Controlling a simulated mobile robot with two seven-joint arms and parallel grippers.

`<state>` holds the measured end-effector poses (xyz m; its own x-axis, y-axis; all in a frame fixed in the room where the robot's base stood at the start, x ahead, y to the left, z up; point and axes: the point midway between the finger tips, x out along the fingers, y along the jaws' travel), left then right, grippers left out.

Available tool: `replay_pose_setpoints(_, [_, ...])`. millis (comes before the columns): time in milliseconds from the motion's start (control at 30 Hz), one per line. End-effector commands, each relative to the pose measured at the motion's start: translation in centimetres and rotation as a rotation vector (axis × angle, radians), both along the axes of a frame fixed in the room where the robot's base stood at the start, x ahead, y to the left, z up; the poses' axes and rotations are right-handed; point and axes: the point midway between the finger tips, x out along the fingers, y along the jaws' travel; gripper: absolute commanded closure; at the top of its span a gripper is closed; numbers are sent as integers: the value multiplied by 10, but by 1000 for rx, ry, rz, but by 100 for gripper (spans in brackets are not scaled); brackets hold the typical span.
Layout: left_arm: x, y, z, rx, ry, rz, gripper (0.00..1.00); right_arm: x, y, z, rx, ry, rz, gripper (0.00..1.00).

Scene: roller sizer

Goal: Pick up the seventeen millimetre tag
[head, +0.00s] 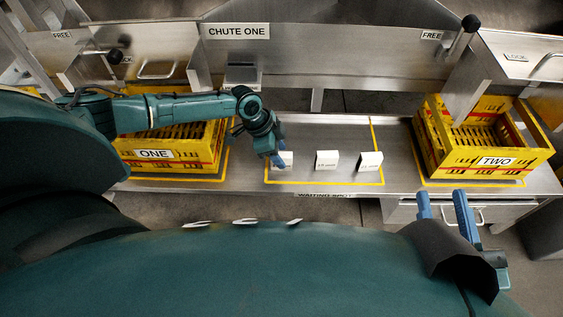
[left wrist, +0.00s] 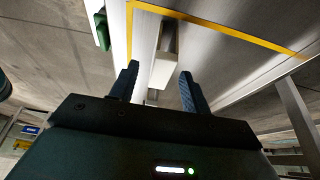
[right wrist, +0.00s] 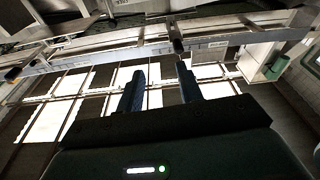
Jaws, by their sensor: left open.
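Three small white tags stand in a row inside a yellow outline on the metal bench: a left one (head: 286,159), a middle one (head: 327,160) and a right one (head: 370,161). Their print is too small to read surely, so I cannot tell which is seventeen millimetre. My left gripper (head: 277,160) is at the left tag, partly covering it. In the left wrist view that tag (left wrist: 165,65) lies between and just beyond the open fingers (left wrist: 159,85). Contact is not visible. My right gripper (head: 443,198) is open and empty, in front of the bench.
Yellow crate ONE (head: 190,168) stands left of the tags and yellow crate TWO (head: 456,156) right. The metal CHUTE ONE panel (head: 330,45) is behind. Bare bench separates the tags from crate TWO.

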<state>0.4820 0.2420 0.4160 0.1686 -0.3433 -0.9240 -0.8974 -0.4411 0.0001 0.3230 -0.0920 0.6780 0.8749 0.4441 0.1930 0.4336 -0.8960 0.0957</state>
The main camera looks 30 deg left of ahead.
Motion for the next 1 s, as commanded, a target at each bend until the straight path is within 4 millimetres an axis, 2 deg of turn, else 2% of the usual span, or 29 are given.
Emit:
replay_pose_setpoints(33, [2,-3,-11,0,0,0,53,0,1,-5,11,1,4,64])
replay_pose_setpoints(100, [3,-5,-16,0,0,1,53,1,2,-1,21,-3,10,64])
replay_pose_setpoints(200, [4,-5,-16,0,0,1,53,1,2,7,32,-15,14,64])
replay_pose_setpoints(333, [4,-5,-16,0,0,2,53,1,2,9,30,-18,17,64])
replay_pose_setpoints(900, [3,-5,-16,0,1,2,99,0,2,5,24,-11,17,64])
replay_pose_setpoints(1000, [3,-5,-16,0,0,2,100,0,2,4,23,-9,16,64])
